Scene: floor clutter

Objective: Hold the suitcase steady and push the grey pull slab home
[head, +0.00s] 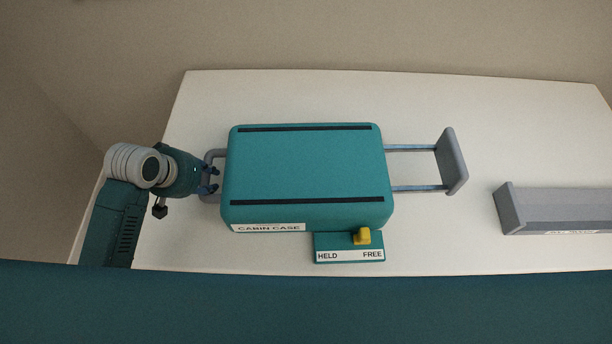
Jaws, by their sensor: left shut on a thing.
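The teal suitcase (305,165) lies flat on the white table, with two dark straps and a "CABIN CASE" label. A grey handle (208,156) sticks out of its left end. My left gripper (212,180) is shut on this handle. The grey pull slab (452,162) stands out to the right of the case on two bluish rods (413,188), with a clear gap to the case. A yellow knob (362,237) sits on a teal plate labelled HELD and FREE, nearer the FREE end. My right gripper is not in view.
A grey tray or bin (510,213) with a partly hidden label stands at the right, cut off by the picture edge. The table is clear around the slab and behind the case. A wall stands behind the table.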

